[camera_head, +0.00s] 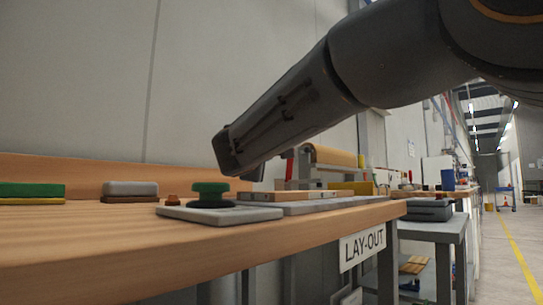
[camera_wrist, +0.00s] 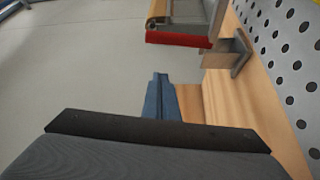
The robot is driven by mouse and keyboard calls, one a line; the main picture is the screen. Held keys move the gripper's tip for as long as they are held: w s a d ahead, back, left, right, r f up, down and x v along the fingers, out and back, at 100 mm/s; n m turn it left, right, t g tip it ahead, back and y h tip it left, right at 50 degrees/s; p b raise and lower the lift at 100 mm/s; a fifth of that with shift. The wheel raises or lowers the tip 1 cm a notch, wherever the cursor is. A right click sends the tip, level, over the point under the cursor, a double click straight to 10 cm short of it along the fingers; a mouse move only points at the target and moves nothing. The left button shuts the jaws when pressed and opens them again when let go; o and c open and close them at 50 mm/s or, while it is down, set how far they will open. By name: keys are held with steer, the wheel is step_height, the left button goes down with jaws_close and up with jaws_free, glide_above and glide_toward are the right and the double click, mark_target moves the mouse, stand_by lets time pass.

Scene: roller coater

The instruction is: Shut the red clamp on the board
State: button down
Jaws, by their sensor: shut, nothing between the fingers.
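A red part, which looks like the clamp's handle, stands upright in the head view (camera_head: 290,166), beside the roller frame on the bench. In the wrist view a red bar (camera_wrist: 182,39) lies along the edge of a grey frame, ahead of my gripper; I take it for the same clamp. My gripper (camera_wrist: 160,82) shows there as narrow blue-grey fingers, closed together and empty, apart from the red bar. In the head view my arm's dark end hides most of the gripper. A flat grey board (camera_head: 318,205) lies near the bench's right end.
The wooden bench (camera_head: 100,250) carries a green block (camera_head: 32,191), a grey block (camera_head: 131,188) and a green knob (camera_head: 210,190) on a plate. The pale roller (camera_head: 330,155) stands behind. A perforated panel (camera_wrist: 290,60) borders the wrist view's right side. An aisle lies right.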

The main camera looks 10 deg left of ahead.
steer(key=s+p, duration=0.1)
steer(key=s, duration=0.5)
steer(key=shift+s+a+f, duration=0.2)
steer(key=shift+s+a, duration=0.05)
steer(key=shift+r, duration=0.1)
